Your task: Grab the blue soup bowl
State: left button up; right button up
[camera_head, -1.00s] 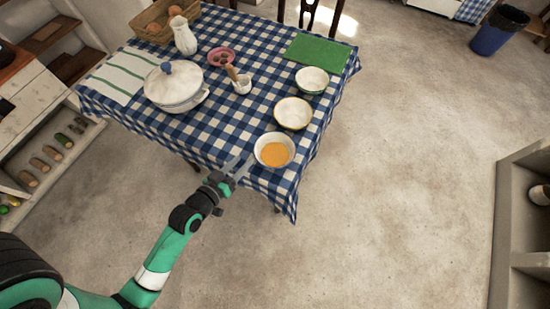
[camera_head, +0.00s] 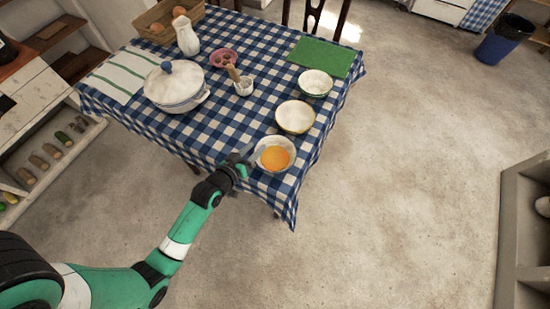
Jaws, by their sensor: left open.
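Three pale bowls stand in a row on the checked table. The nearest bowl (camera_head: 289,165) holds orange soup (camera_head: 275,158); I cannot clearly make out blue on it at this size. The middle bowl (camera_head: 295,117) has a yellowish rim and the far bowl (camera_head: 315,83) a greenish one; both look empty. My left gripper (camera_head: 254,155) is open at the left edge of the soup bowl, with its fingers close to the rim. I cannot tell whether they touch it. My right gripper is not in view.
A green mat (camera_head: 324,57) lies at the far right. The table corner is just below the soup bowl.

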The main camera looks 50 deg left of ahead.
pick_arm(q)
jog(key=shift+x, duration=1.2)
grip_shut()
dwell(0.4)
